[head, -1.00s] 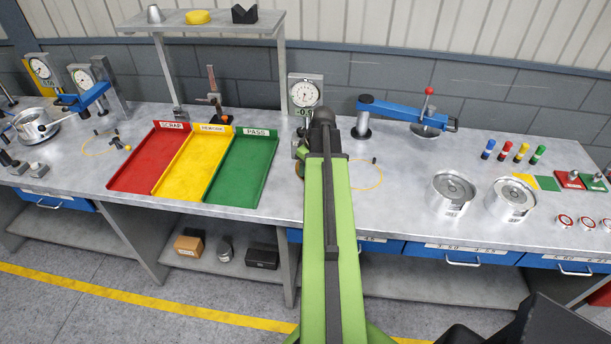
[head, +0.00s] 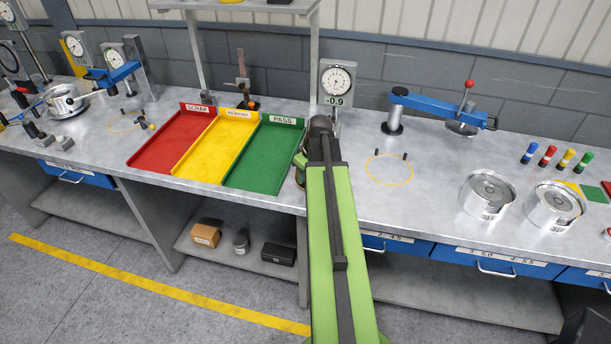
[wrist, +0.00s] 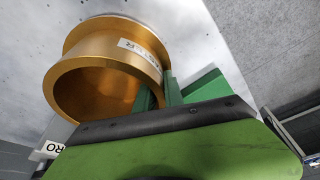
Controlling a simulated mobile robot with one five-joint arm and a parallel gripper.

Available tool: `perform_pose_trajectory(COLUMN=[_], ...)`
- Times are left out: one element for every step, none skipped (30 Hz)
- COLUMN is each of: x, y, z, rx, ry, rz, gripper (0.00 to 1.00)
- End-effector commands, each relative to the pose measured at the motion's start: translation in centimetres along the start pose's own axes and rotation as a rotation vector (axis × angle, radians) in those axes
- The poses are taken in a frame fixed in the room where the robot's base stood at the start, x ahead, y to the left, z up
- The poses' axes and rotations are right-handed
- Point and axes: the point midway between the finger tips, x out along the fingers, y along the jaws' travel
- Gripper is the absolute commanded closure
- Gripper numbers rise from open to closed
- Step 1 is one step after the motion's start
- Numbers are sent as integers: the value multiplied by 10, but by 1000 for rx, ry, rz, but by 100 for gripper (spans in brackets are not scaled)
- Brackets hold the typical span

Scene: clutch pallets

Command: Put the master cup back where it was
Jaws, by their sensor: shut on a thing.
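The gold master cup (wrist: 100,80) is a hollow flanged ring with a white label, seen close up in the wrist view. My gripper (wrist: 160,95) is shut on its wall, one green finger inside the opening and one outside. In the head view my arm hides the gripper (head: 306,160) and nearly all of the cup, beside the green PASS tray. A yellow ring outline (head: 390,185) with two small black pegs lies empty on the bench, right of my arm. I cannot tell whether the cup touches the bench.
A dial gauge (head: 337,80) reading -0.9 stands behind my arm. SCRAP (head: 165,150), yellow and PASS (head: 265,160) trays lie left. A blue arm fixture (head: 440,108) stands at back right, with two silver cups (head: 488,193) in front. Bench around the right outline is clear.

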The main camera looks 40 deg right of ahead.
Motion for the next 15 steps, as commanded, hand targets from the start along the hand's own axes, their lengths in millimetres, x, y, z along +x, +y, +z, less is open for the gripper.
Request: perform_pose_trajectory(x=[9,9,7,6,5,5,5,5,6,6,8,8,7,7,7], y=[0,0,0,0,0,1,1,1,1,1,1,0,1,1,1], z=[2,2,2,2,2,2,2,2,2,2,2,3,3,2,3], rx=[0,0,0,0,0,0,0,0,0,0,0,1,1,1,1], ry=[1,1,1,1,1,1,1,1,1,1,1,0,0,0,0], rz=[1,1,1,1,1,1,1,1,1,1,1,0,0,0,0], gripper=[100,100,100,100,100,100,100,100,100,100,100,86,82,78,73])
